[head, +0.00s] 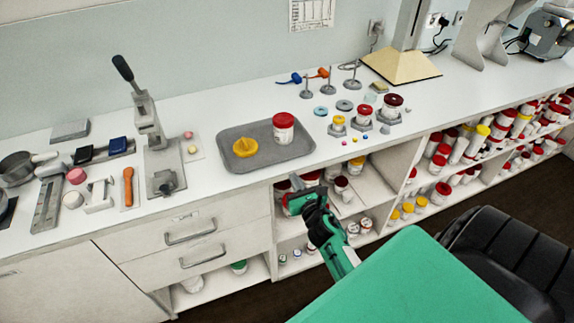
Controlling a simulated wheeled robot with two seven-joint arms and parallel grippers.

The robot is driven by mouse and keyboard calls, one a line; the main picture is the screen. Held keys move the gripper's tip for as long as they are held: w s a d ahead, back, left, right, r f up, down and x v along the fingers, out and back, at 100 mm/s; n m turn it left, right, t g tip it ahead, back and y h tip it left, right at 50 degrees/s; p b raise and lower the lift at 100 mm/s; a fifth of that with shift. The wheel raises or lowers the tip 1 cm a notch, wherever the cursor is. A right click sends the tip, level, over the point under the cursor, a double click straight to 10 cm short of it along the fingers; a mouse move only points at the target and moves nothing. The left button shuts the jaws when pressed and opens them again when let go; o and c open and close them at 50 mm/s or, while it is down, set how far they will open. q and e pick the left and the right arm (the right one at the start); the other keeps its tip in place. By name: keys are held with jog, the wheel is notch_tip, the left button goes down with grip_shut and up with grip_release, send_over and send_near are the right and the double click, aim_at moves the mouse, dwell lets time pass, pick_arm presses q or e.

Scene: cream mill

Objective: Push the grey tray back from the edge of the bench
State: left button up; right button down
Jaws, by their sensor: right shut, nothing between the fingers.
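The grey tray (262,133) lies flat on the white bench, close to its front edge, with a narrow strip of bench between them. My right gripper (289,194) is shut and empty. It is in front of the bench, just below the tray's near right side in the picture, and appears apart from the tray. My left gripper is out of view.
A lever press (151,130) stands left of the tray. Lidded jars on grey stands (363,114) are to its right, with small blue and grey pieces near them. The bench behind the tray is mostly clear up to the wall. Open shelves with jars (345,190) lie below.

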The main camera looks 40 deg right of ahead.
aim_at(284, 161)
jog(key=p+x, duration=0.1)
jog(key=x, duration=0.5)
jog(key=shift+w+p, duration=0.1)
jog(key=shift+p, duration=0.25)
jog(key=b+x, duration=0.1)
jog(key=x, duration=0.1)
jog(key=shift+w+f+b, duration=0.15)
jog(key=shift+w+b, duration=0.15)
jog(key=shift+b, duration=0.1)
jog(key=shift+w+d, duration=0.1)
jog(key=shift+w, duration=0.2)
jog(key=shift+s, duration=0.15)
